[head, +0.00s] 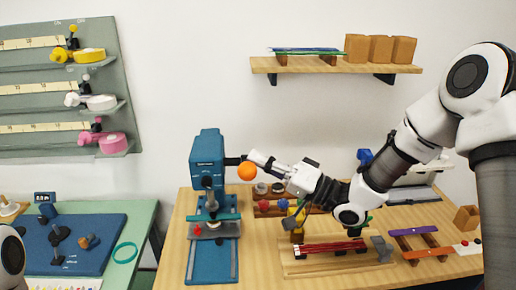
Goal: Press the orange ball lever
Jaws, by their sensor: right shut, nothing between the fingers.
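The orange ball (247,171) sits at the end of a short dark lever that comes off the right side of a blue press (207,170) on the wooden counter. My right gripper (253,156) reaches in from the right. Its fingers are shut and empty, with the tips just above the ball. I cannot tell whether they touch it. A green-blue strip (226,216) lies across the press's lower part. Only a piece of my left arm shows at the lower left edge; its gripper is out of view.
A wooden tray (300,268) with dark red rods lies below my right forearm. A wall shelf (335,64) hangs above. A green table (142,218) with a blue mat (80,240) is at left.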

